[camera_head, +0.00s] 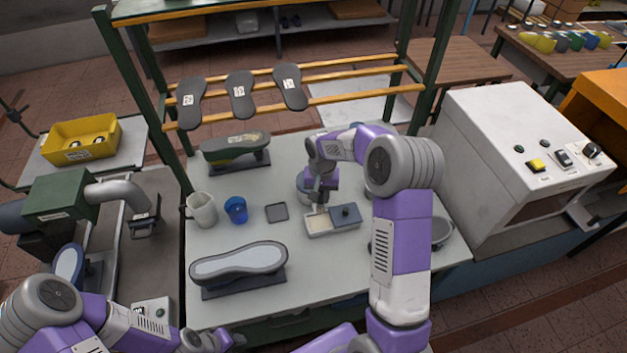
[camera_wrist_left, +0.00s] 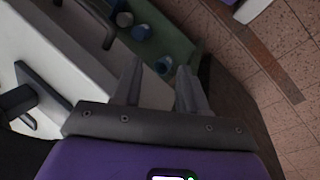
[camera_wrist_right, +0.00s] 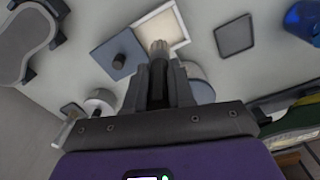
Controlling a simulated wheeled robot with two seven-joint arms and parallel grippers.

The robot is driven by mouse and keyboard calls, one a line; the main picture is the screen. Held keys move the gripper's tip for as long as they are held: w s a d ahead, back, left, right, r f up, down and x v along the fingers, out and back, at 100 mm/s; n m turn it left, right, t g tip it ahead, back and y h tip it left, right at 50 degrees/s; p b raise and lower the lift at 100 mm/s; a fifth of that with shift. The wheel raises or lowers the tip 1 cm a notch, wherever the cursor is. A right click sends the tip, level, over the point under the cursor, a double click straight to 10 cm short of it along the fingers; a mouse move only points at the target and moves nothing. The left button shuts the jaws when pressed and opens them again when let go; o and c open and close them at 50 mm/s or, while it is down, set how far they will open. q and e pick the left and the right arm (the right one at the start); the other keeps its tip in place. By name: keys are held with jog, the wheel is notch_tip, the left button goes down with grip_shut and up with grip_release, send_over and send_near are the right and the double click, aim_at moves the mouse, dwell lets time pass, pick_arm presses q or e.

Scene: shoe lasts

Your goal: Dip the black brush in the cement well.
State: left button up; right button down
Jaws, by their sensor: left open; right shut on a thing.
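My right gripper (camera_head: 322,190) is shut on the black brush, above the near middle of the table. My left gripper (camera_wrist_left: 155,88) is open and empty, low beyond the table's front left.
A blue-grey lid with a knob (camera_head: 346,215) lies beside the well. A dark square pad (camera_head: 277,212), a blue cup (camera_head: 236,210) and a white mug (camera_head: 202,209) stand to the left. A shoe last (camera_head: 239,262) lies in front. A white machine (camera_head: 520,130) stands right.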

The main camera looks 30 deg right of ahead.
aim_at(321, 206)
jog(key=shift+s+f+b, duration=0.25)
jog(key=shift+f+b, duration=0.05)
jog(key=shift+f, duration=0.05)
jog(key=shift+s+f, duration=0.1)
jog(key=shift+f, duration=0.25)
jog(key=shift+f+b, duration=1.6)
jog(key=shift+f, duration=0.6)
jog(key=shift+f+b, duration=0.5)
jog(key=shift+f, duration=0.1)
jog(key=shift+r, duration=0.15)
jog(key=shift+r+p, duration=2.3)
jog(key=shift+r, duration=1.15)
